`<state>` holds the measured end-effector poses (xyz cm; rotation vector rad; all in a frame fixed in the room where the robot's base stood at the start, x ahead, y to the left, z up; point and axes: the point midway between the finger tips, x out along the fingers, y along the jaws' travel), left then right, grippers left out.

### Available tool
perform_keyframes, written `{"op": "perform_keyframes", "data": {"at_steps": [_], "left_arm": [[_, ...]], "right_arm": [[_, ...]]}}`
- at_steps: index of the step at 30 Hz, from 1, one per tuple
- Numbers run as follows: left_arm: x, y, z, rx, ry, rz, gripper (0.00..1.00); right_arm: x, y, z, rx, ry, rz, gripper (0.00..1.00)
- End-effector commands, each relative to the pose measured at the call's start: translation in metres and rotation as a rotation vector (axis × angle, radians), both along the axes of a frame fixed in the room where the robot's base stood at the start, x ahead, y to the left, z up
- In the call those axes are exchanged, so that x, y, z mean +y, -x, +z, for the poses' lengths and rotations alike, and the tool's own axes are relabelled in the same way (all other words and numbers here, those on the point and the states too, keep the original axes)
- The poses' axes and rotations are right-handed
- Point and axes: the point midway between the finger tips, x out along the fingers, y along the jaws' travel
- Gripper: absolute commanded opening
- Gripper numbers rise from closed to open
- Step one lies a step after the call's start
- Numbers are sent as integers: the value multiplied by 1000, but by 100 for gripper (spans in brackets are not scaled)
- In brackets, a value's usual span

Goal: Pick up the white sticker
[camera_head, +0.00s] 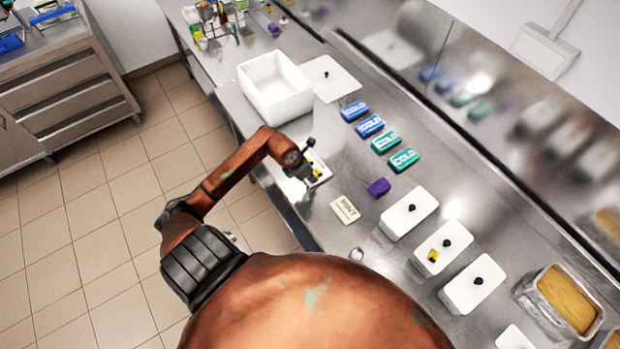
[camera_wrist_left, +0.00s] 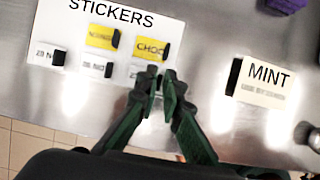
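In the left wrist view a white card headed STICKERS (camera_wrist_left: 72,25) lies on the metal counter, with two yellow stickers above white ones. A white sticker sits at left (camera_wrist_left: 47,53), another in the middle (camera_wrist_left: 96,67), and the rightmost white sticker (camera_wrist_left: 138,74) is partly covered by a finger. Each clearly visible sticker has a black tab at its right end. My left gripper (camera_wrist_left: 161,78) has its fingertips close together around the rightmost one's tab position; whether they grip it is unclear. The head view shows this gripper (camera_head: 307,166) at the card (camera_head: 320,176). My right gripper is not visible.
A MINT label (camera_head: 344,210) and purple block (camera_head: 379,187) lie nearby. Blue and green COLD packs (camera_head: 385,142) lie behind. A white open box (camera_head: 277,95) stands up-left; white lidded containers (camera_head: 408,213) stand on the right. The counter edge is near the card.

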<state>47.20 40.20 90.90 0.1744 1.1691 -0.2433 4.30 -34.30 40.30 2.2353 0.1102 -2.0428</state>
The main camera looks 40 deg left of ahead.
Motion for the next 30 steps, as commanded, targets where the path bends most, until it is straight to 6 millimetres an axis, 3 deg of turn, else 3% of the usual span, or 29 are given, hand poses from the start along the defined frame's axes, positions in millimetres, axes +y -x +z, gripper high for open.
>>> {"op": "perform_keyframes", "data": {"at_steps": [5,20,27,30], "left_arm": [[0,0,0,0,0,0,0],[0,0,3,-1,-1,-1,0],[1,-1,29,-3,-4,-2,0],[5,15,47,0,-6,-2,0]], "right_arm": [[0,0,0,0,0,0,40],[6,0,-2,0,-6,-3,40],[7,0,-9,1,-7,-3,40],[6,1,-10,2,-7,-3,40]]}}
